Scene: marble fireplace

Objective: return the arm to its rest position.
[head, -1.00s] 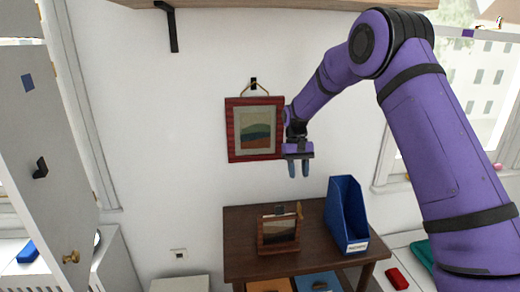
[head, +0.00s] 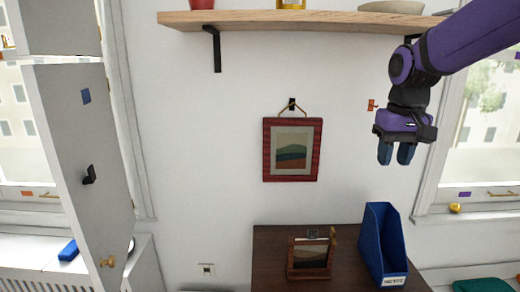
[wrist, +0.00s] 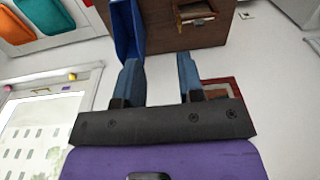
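My gripper (head: 397,153) hangs in the upper right of the head view, fingers pointing down, with the purple arm reaching in from the right edge. It is in free air in front of the wall, right of the hung picture and above the blue file holder. In the wrist view its two blue fingers (wrist: 160,85) stand apart with nothing between them. The red-framed picture (head: 291,150) hangs by a cord from a black hook on the wall, apart from the gripper.
A wooden shelf (head: 290,20) on brackets spans the wall above. A dark wooden table (head: 268,262) below holds a small framed picture (head: 309,257) and a blue file holder (head: 382,245). A grey door (head: 80,150) stands open at left. Windows flank the wall.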

